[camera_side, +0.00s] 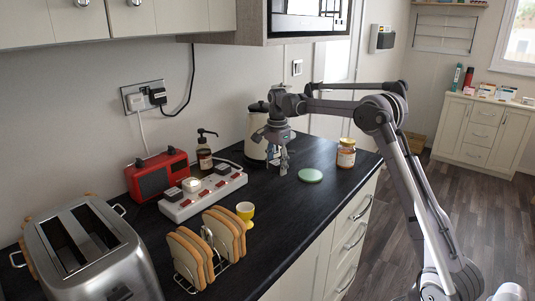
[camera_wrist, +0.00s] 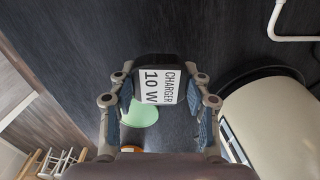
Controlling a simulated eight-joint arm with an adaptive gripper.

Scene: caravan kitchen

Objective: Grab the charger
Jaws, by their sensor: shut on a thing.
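The charger (camera_wrist: 160,82) is a dark block with a white label reading "CHARGER 10 W", in the wrist view. My gripper (camera_wrist: 160,98) is shut on it, one finger on each side. In the side view my gripper (camera_side: 281,166) points down over the dark counter, in front of the cream kettle and left of the green disc. The charger is too small and dark to make out between the fingers there. I cannot tell whether it touches the counter.
The kettle (camera_side: 256,133) stands close behind my gripper. A green disc (camera_side: 310,175) and a jar (camera_side: 346,153) are to its right. A power strip (camera_side: 203,192), red radio (camera_side: 157,175), pump bottle (camera_side: 204,155), yellow egg cup (camera_side: 245,213), toast rack and toaster (camera_side: 90,250) are left.

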